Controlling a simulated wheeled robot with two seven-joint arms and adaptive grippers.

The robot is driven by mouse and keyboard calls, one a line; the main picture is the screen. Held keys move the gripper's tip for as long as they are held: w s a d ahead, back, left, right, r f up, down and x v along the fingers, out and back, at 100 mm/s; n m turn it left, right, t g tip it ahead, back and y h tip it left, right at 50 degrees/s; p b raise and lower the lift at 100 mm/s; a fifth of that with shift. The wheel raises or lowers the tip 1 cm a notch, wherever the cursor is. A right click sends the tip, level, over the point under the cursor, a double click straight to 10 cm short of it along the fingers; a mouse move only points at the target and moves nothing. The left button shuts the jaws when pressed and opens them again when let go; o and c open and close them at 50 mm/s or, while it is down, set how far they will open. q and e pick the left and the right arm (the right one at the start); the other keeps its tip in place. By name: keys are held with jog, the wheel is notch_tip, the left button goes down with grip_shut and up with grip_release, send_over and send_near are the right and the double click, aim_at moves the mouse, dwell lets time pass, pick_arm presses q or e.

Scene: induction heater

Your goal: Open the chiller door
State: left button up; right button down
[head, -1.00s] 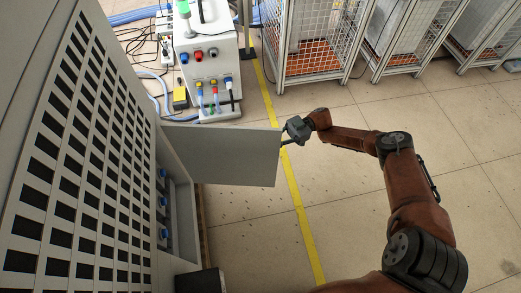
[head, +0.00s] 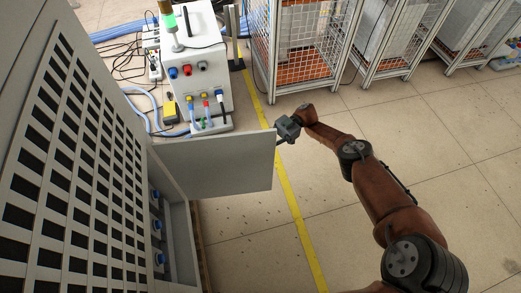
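The chiller (head: 105,110) is a tall grey cabinet with a black-slotted panel, at the left of the head view. Its door (head: 218,165) is a flat grey panel that stands swung out to the right, away from the cabinet. Behind it, blue fittings (head: 156,226) show in the open recess. My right gripper (head: 281,136) is at the door's outer free edge, near its upper corner. Whether its fingers grip the edge or only touch it is too small to tell. My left gripper is not in view.
A white machine (head: 195,60) with coloured connectors and a green-topped light stands behind the door. Hoses and cables lie left of it. Wire-mesh cages (head: 300,45) line the back. A yellow line (head: 290,200) crosses the tiled floor, which is clear beyond my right arm.

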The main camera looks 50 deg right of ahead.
jog(key=shift+f, duration=0.15)
jog(key=c, duration=2.2)
grip_release()
jog(key=shift+a, duration=0.1)
jog(key=shift+c, duration=0.2)
jog(key=shift+o, duration=1.1)
